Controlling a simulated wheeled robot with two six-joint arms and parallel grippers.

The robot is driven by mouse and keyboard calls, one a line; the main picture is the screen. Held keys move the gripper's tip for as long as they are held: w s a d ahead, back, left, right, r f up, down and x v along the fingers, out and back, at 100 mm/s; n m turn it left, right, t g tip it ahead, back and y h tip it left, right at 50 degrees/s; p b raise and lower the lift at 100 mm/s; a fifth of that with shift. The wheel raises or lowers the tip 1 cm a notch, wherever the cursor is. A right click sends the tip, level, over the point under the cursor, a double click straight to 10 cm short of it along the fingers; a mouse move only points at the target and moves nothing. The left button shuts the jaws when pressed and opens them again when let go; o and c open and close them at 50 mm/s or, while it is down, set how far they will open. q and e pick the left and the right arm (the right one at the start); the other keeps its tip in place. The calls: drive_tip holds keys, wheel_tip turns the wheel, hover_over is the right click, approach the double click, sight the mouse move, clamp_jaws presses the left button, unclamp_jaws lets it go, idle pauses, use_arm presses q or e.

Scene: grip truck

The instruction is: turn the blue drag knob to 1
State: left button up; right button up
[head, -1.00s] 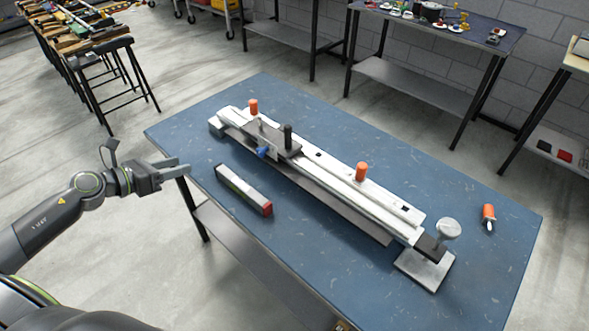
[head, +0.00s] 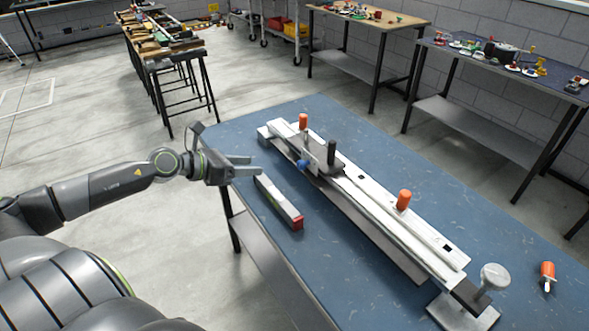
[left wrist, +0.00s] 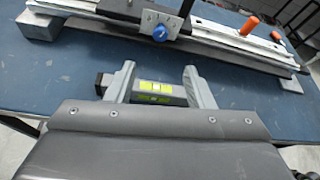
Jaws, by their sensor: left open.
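The blue drag knob (head: 303,164) sits on the side of the dark carriage near the far left end of the long white rail device (head: 375,200). In the left wrist view the knob (left wrist: 160,33) shows at top centre on a metal plate, ahead of the fingers. My left gripper (head: 257,164) is open and empty at the table's left edge, apart from the knob. In the left wrist view its two fingers (left wrist: 160,76) are spread, with the knob beyond them. My right gripper is not in view.
A grey level with a red end (head: 278,202) lies on the blue table (head: 355,290) in front of the rail, and shows between my fingers in the wrist view. Orange posts (head: 404,199) and a black post (head: 331,152) stand up from the rail. An orange-handled tool (head: 547,275) lies at right.

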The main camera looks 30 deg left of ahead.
sight(299, 166)
use_arm(q)
drive_tip(key=p+x, duration=0.1)
drive_tip(key=x, duration=1.3)
drive_tip(key=shift+w+d+f, duration=0.1)
drive_tip(key=shift+w+f, duration=0.1)
drive_tip(key=shift+f, duration=0.05)
drive_tip(key=c, duration=1)
